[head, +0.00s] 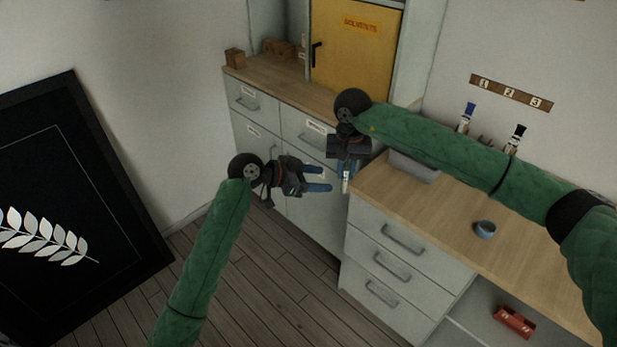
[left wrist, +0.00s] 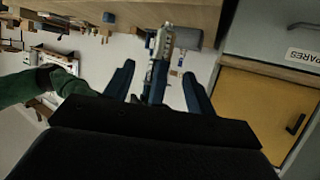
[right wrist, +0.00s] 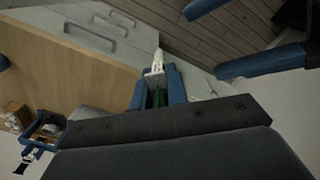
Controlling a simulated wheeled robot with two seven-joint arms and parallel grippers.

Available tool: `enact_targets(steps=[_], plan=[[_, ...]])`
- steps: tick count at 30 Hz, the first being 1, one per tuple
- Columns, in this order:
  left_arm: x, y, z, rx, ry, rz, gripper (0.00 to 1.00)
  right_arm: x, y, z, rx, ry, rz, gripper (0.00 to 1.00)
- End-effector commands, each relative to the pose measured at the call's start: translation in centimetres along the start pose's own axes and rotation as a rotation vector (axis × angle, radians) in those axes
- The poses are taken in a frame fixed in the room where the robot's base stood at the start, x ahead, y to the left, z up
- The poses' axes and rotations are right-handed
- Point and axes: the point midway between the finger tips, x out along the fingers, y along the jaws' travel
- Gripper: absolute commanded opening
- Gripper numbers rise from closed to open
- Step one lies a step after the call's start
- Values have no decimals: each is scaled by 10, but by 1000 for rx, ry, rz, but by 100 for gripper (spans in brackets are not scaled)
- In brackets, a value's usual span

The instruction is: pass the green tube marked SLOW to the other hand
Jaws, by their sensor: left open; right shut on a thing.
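My right gripper (head: 346,172) is shut on a tube (head: 345,186), which points down with its pale end showing below the fingers. In the right wrist view the tube shows a green part (right wrist: 158,98) between the blue fingers and a white nozzle end (right wrist: 157,62). I cannot read any marking on it. My left gripper (head: 317,180) is open and empty, its blue fingers pointing right toward the tube, a short way apart from it in the head view. In the left wrist view the right gripper and tube appear between the open left fingers (left wrist: 160,82).
The wooden counter (head: 425,205) holds a grey tray (head: 414,167), a small blue-grey cup (head: 485,229) and blue- and black-capped tubes near the wall. A yellow cabinet (head: 350,60) stands behind. A red box (head: 514,321) sits on a low shelf. Open floor lies below my left arm.

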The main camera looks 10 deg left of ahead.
Motion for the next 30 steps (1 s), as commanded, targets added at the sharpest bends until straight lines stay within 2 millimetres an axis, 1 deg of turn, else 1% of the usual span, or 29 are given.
enact_targets(steps=[1, 9, 15, 21, 30], plan=[[9, 0, 0, -2, 2, 1, 56, 0, 0, 0, 0, 0, 0, 0], [52, 0, 0, -3, 1, 0, 56, 0, 0, 0, 0, 0, 0, 0], [76, 0, 0, -3, 0, 0, 56, 0, 0, 0, 0, 0, 0, 0], [88, 0, 1, -2, -1, 0, 56, 0, 0, 0, 0, 0, 0, 0], [90, 0, 1, -2, -1, -1, 56, 0, 0, 0, 0, 0, 0, 0]])
